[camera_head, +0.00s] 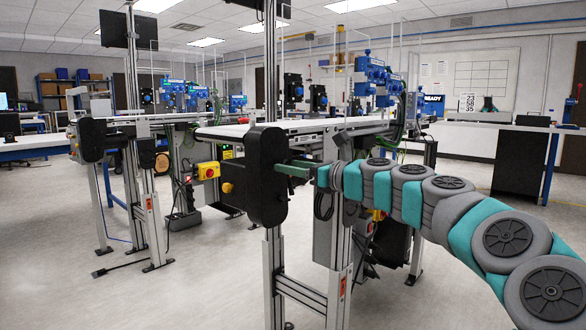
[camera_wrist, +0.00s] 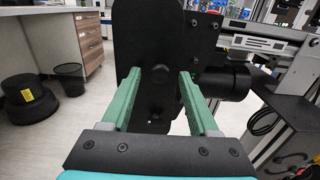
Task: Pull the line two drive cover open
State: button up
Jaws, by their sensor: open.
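My gripper (camera_head: 290,168) reaches to the cover from the right. In the wrist view, the black cover (camera_wrist: 150,35) stands upright in front of my gripper (camera_wrist: 158,82). The two green fingers are apart, one on each side of the cover's lower part. I cannot tell whether they touch it. The cover looks shut, and its far side is hidden.
A second conveyor with its own black end housing (camera_head: 90,139) stands at the left. A yellow switch box with a red button (camera_head: 208,170) is just left of the cover. A black motor cylinder (camera_wrist: 223,82) sits right of the fingers. The floor at front left is clear.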

grip_shut()
dwell(0.6)
dwell(0.9)
